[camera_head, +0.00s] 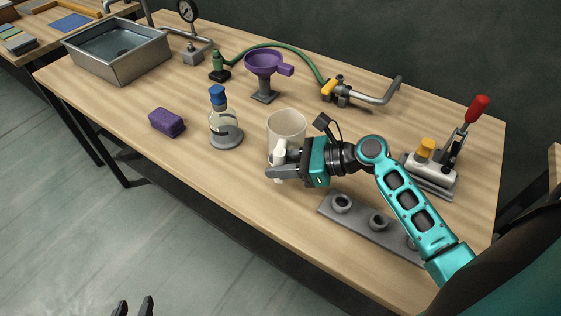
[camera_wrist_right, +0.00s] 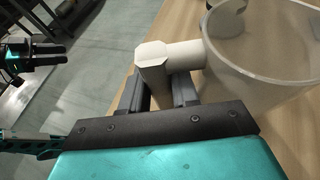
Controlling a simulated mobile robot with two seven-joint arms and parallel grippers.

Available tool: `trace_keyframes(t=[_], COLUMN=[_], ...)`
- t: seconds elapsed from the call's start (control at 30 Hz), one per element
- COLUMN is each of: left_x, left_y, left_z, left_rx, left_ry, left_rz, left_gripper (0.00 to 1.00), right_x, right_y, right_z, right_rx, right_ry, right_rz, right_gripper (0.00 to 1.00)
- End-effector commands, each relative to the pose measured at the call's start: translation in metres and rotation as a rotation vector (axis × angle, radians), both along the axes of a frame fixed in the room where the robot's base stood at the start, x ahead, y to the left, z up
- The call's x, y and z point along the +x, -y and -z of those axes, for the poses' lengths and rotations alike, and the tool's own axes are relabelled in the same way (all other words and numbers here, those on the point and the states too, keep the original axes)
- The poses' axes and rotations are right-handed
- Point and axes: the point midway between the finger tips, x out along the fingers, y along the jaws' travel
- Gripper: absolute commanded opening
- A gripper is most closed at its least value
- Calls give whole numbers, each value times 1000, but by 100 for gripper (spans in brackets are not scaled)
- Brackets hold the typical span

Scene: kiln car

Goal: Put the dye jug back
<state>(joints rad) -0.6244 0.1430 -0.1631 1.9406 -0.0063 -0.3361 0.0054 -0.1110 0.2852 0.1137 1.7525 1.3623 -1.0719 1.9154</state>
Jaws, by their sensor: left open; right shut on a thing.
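The dye jug (camera_head: 288,124) is a whitish, translucent, open-topped vessel with a stubby pale handle. It stands out near the middle of the table's front half, roughly upright. My right gripper (camera_head: 283,170) is shut on the jug's handle, on its near side. In the right wrist view the handle (camera_wrist_right: 168,60) sits between the fingers, and the jug body (camera_wrist_right: 262,65) is at the upper right. I cannot tell whether the jug's base touches the table. My left gripper (camera_head: 133,307) is open and empty at the bottom edge, in front of the table.
A purple sponge (camera_head: 167,122), a blue-capped bottle (camera_head: 226,122) and a purple funnel (camera_head: 265,66) on a stand lie left of the jug. A grey holed rack (camera_head: 360,223) is at front right. A red-handled clamp (camera_head: 435,168) and metal sink (camera_head: 118,62) stand at the ends.

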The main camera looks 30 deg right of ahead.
Motion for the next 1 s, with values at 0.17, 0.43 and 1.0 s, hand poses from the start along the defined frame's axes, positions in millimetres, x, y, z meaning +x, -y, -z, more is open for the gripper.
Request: trace_keyframes(t=[0.17,0.43,1.0], left_x=[0,0,0], left_y=[0,0,0], left_z=[0,1,3], left_rx=[0,0,1], left_ry=[0,0,0], left_rz=[0,0,-1], left_gripper=[43,43,43], right_x=[0,0,0], right_y=[0,0,0], right_z=[0,1,8], right_rx=[0,0,1], right_ry=[2,2,1], right_rz=[1,1,1], right_gripper=[0,0,0])
